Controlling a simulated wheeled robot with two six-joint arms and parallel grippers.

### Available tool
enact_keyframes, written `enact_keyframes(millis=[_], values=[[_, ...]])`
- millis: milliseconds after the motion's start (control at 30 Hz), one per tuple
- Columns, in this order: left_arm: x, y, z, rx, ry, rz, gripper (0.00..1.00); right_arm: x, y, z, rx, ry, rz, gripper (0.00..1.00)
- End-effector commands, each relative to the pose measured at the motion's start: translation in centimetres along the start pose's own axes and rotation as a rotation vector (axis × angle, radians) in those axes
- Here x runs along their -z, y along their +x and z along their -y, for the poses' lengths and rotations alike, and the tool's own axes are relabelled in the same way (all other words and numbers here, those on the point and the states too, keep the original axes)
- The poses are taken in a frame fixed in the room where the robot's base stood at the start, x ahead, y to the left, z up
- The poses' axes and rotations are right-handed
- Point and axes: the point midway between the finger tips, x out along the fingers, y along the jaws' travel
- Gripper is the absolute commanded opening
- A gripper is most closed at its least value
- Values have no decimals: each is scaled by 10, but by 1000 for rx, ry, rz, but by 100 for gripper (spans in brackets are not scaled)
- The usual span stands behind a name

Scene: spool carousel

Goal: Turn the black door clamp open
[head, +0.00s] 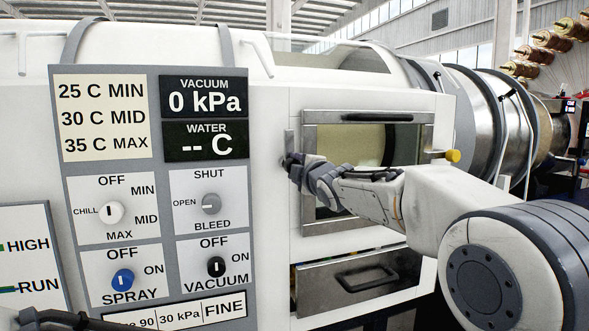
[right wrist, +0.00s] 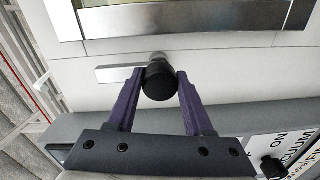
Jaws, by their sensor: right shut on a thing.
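The black door clamp (right wrist: 159,78) has a round black knob and a flat silver bar. In the right wrist view the bar extends left from the knob, alongside the door's metal frame. In the head view the clamp's bar (head: 289,141) stands upright at the left of the windowed door (head: 313,180), and my gripper mostly hides the knob. My right gripper (right wrist: 160,82) is shut on the knob, with one purple finger on each side. A dark part of my left gripper (head: 75,320) shows at the lower left; its fingers are not clear.
A control panel (head: 155,170) with several knobs, including a black vacuum knob (head: 216,266), stands left of the door. A drawer (head: 325,296) with a handle is below the door. A yellow knob (head: 453,156) sticks out at the door's right.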

Motion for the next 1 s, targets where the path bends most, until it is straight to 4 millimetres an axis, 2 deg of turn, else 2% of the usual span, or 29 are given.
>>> enact_keyframes(millis=[33,100,400,533,800,1000], values=[[0,0,0,0,0,0,50,1,0,1,3,-5,-1,59],[0,0,0,0,0,0,50,1,0,1,3,-4,-1,81],[0,0,0,0,0,0,50,1,0,1,1,-2,-1,81],[0,5,0,0,0,0,50,0,-9,1,-1,-2,-1,81],[-1,22,2,0,0,0,50,0,-58,2,-1,-2,-1,81],[-1,26,2,0,0,0,50,0,-91,1,0,-3,0,81]])
